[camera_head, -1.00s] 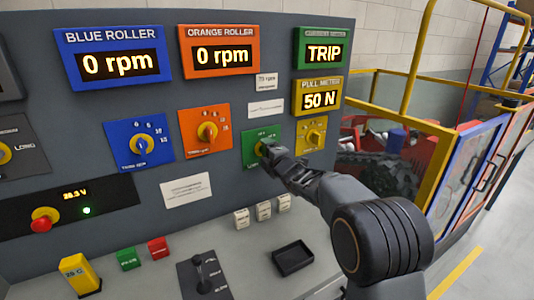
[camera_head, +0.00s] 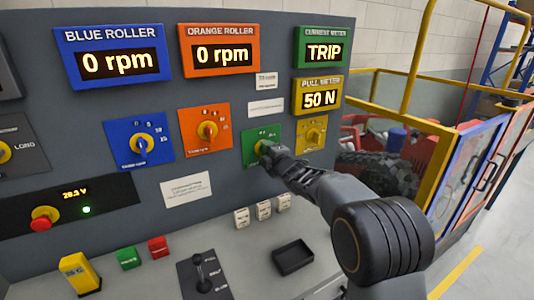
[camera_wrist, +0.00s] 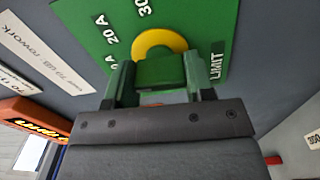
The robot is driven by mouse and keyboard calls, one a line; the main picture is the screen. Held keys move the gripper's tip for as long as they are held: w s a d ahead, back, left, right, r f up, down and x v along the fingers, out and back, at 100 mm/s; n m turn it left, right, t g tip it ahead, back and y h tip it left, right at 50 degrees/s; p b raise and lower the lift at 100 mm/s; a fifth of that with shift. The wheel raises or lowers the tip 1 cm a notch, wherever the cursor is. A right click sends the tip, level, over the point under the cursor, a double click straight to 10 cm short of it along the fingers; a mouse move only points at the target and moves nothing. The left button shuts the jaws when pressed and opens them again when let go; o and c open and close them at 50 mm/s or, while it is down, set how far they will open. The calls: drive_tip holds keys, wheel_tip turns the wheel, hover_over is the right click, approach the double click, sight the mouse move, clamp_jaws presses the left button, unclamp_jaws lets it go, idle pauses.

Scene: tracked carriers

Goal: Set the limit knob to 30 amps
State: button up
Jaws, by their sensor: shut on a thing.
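The limit knob (camera_wrist: 160,72) is a green grip on a yellow round base (camera_wrist: 158,40), on a green plate (camera_wrist: 215,25) marked LIMIT. My gripper (camera_wrist: 160,78) is shut on the knob, one finger on each side. The plate shows 20 A and 30 marks, plus a third mark partly cut off by a finger. Which mark the knob points to cannot be told. In the head view, my gripper (camera_head: 267,149) covers most of the knob on the green plate (camera_head: 250,152). The current meter (camera_head: 323,49) reads TRIP.
Orange (camera_head: 207,130) and blue (camera_head: 140,145) roller knobs sit left of the green plate, and a yellow knob plate (camera_head: 312,133) sits close on its right. Below are white blocks (camera_head: 263,211), a black tray (camera_head: 293,257) and a lever (camera_head: 203,272) on the ledge.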

drive_tip(key=m, duration=0.8)
drive_tip(key=shift+m+p, duration=0.4)
drive_tip(key=m+p, duration=0.1)
drive_tip(key=m, duration=0.2)
drive_tip(key=shift+m, duration=0.3)
drive_tip(key=m+p, duration=0.1)
drive_tip(key=m, duration=0.3)
drive_tip(key=shift+m, duration=0.3)
drive_tip(key=o, duration=0.9)
drive_tip(key=b+v, duration=0.2)
drive_tip(key=v, duration=1.1)
drive_tip(key=shift+s+d, duration=0.2)
drive_tip(key=shift+s, duration=0.15)
